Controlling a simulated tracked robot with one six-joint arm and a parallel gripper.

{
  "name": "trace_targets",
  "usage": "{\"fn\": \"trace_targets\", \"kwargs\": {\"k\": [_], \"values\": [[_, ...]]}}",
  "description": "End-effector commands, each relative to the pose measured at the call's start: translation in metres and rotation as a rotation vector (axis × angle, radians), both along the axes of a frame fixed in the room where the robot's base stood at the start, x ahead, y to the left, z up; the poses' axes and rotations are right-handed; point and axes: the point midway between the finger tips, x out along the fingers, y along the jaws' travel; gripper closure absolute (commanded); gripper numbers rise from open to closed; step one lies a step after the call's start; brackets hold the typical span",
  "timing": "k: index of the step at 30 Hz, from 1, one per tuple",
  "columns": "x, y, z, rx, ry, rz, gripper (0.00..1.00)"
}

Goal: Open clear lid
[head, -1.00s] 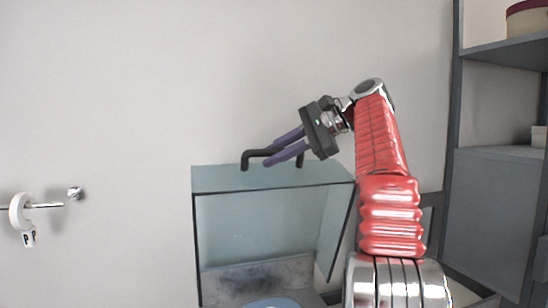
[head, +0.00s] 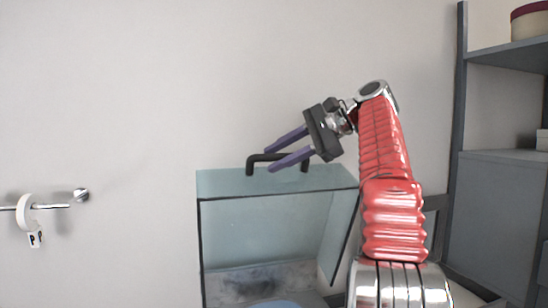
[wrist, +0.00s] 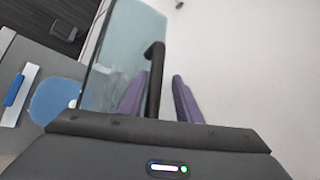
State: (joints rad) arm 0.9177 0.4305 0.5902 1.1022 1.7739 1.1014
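The clear lid (head: 230,184) is a bluish see-through panel on top of a glass-sided box, with a dark bar handle (head: 252,163) standing on it. In the head view the lid lies across the top of the box. My gripper (head: 268,161) is open, its two purple fingers pointing left and down at the handle. In the wrist view the handle (wrist: 154,75) stands between the two fingers, nearer the left one. I cannot tell whether a finger touches it. My gripper body hides the handle's lower end there.
A metal rail (head: 55,206) with a white ring tag (head: 27,212) is on the wall at left. A grey shelf unit (head: 500,190) stands at right.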

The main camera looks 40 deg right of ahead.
Motion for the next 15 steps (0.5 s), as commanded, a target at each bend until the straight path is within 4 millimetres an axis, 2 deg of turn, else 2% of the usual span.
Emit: {"fn": "trace_targets", "kwargs": {"k": [4,15], "values": [[-0.006,-0.007,0.002,-0.001,0.001,-0.002,0.66],[-0.061,-0.041,0.004,0.000,-0.002,-0.003,0.66]]}}
